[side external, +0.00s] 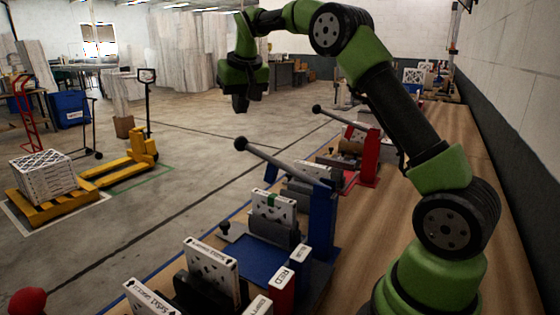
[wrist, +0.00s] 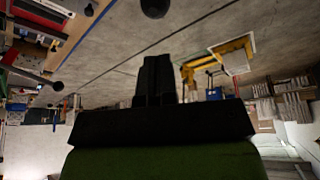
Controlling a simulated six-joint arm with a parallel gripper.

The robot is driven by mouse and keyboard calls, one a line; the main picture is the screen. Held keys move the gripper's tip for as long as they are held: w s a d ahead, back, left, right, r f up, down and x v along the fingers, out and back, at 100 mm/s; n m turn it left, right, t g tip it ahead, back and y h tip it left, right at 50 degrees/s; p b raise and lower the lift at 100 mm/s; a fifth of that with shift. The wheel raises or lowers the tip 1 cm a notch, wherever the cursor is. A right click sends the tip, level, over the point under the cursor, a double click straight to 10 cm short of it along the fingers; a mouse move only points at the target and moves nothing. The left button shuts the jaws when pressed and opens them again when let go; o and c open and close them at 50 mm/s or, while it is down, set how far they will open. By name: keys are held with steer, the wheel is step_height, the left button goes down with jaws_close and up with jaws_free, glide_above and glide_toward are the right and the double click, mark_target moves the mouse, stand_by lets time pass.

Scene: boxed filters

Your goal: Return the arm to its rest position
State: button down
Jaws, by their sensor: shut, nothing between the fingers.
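My green arm rises from the wooden bench and bends over to the left in the side external view. My gripper (side external: 241,104) hangs at its end, high above the floor side of the bench, pointing down. Its dark fingers are together with nothing between them. In the wrist view the shut black fingers (wrist: 158,78) stand in the middle of the picture, with the floor beyond them. Nothing touches the gripper.
Below stands a blue press fixture (side external: 262,255) with a long ball-ended lever (side external: 280,162). A red fixture (side external: 362,150) stands further back. A yellow pallet jack (side external: 130,165) is on the floor.

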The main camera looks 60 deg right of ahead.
steer(key=shift+a, duration=0.1)
steer(key=s+a+r+t+y, duration=0.1)
steer(key=s+a+r, duration=0.4)
steer(key=s+a, duration=0.2)
steer(key=s+a+f+n+t+y, duration=0.1)
steer(key=s+a, duration=0.4)
steer(key=s, duration=0.5)
steer(key=s+a+f+n+t+y, duration=0.1)
steer(key=s+a, duration=0.4)
steer(key=s, duration=0.5)
step_height(320, 180, down, 2)
steer(key=shift+s+a+f+y, duration=0.2)
steer(key=shift+s+y, duration=0.15)
steer(key=shift+y, duration=0.25)
